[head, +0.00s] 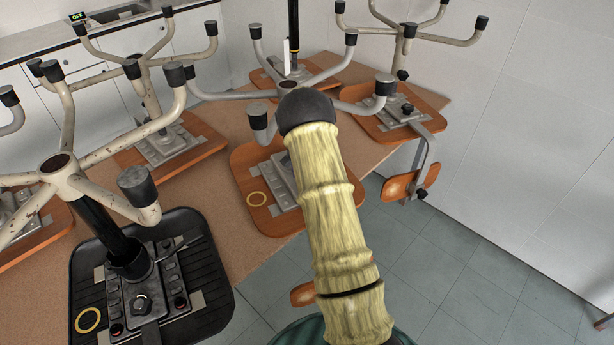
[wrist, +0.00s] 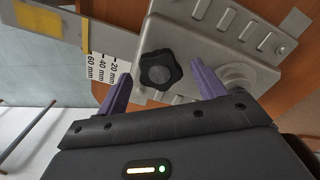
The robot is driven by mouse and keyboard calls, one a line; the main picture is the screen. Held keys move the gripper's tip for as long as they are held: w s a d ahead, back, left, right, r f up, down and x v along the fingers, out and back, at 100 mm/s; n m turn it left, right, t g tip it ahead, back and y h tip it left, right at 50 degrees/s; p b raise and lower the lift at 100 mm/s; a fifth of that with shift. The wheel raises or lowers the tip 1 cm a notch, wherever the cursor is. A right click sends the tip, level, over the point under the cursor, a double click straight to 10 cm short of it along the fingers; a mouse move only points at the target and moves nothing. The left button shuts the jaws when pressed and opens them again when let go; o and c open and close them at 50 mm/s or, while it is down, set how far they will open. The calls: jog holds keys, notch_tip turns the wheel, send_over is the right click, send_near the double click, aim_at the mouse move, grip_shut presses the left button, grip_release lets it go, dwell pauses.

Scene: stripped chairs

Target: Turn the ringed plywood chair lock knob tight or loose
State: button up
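In the wrist view a black lobed knob (wrist: 160,70) stands on a grey metal plate (wrist: 215,45). My gripper (wrist: 161,74) is open, its two purple fingers on either side of the knob. A gap shows between each finger and the knob. My gripper is hidden in the head view.
A black seat (head: 205,320) at the front left also bears a yellow ring (head: 87,320). Upturned chair bases (head: 145,85) with black-tipped legs stand around my arm. A millimetre scale (wrist: 102,68) shows beside the plate. Open floor (head: 450,260) lies at the right.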

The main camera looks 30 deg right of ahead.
jog(key=shift+r, duration=0.1)
notch_tip(320, 180, up, 7)
jog(key=shift+r+b, duration=0.15)
jog(key=shift+b, duration=0.4)
